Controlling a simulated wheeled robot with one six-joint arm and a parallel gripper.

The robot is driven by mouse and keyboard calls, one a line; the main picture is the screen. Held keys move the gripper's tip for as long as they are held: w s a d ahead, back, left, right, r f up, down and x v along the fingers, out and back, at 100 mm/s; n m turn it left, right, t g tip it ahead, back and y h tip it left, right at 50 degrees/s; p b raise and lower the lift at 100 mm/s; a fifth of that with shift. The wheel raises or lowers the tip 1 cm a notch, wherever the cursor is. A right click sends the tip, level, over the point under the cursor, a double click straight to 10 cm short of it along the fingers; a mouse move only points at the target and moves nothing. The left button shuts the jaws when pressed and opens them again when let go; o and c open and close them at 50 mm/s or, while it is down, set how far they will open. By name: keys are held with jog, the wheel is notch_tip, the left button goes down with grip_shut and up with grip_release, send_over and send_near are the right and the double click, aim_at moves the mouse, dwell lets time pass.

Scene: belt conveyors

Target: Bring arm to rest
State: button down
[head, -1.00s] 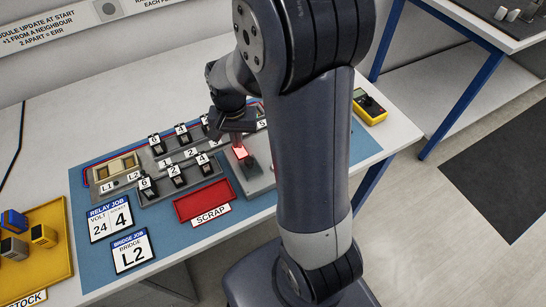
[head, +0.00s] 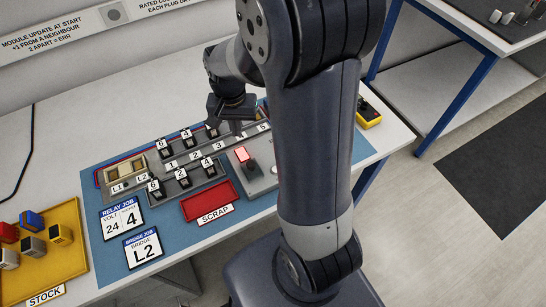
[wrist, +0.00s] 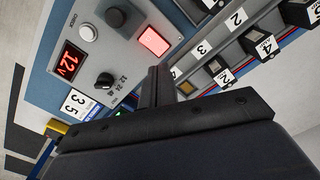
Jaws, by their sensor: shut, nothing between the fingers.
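My gripper (head: 236,126) is shut and empty. In the head view it hangs above the back part of the relay board, its fingertips partly dark against the rails. In the wrist view its fingers (wrist: 163,85) are together, in front of the grey control box (wrist: 135,60). My arm hides the right part of the bench in the head view.
The control box carries a lit red square (wrist: 154,41) and a red display (wrist: 69,62). A red scrap tray (head: 211,201) and a yellow stock tray (head: 73,262) with several modules lie on the bench. A yellow meter (head: 368,112) sits at the right edge.

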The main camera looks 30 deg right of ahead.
aim_at(240, 150)
jog(key=shift+f, duration=0.2)
notch_tip(240, 150, down, 7)
jog(key=b, duration=0.6)
jog(key=shift+r, duration=0.2)
